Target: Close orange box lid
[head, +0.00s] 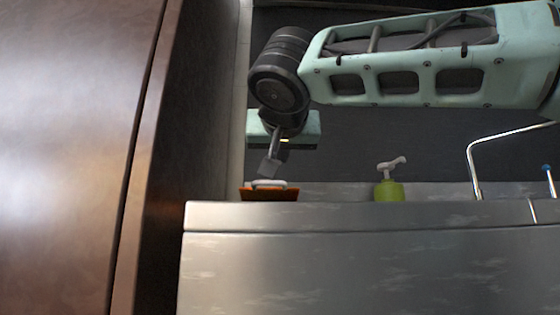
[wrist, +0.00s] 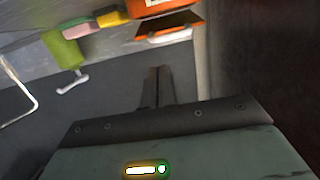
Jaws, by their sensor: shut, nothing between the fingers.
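The orange box (head: 268,195) sits at the left end of the metal counter in the head view, with a whitish part on its top. It also shows at the top of the wrist view (wrist: 165,38), where a dark gap between two orange parts suggests the lid is open; how far I cannot tell. My gripper (head: 270,166) hangs just above the box in the head view. In the wrist view its two fingers (wrist: 158,72) are together, empty and pointing toward the box, apart from it in the picture. Contact is hard to judge.
A green pump bottle (head: 389,190) stands right of the box, and a metal faucet (head: 474,165) farther right. Yellow (wrist: 112,18) and pink (wrist: 76,26) items sit between box and bottle in the wrist view. A large brown panel (head: 70,150) fills the left.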

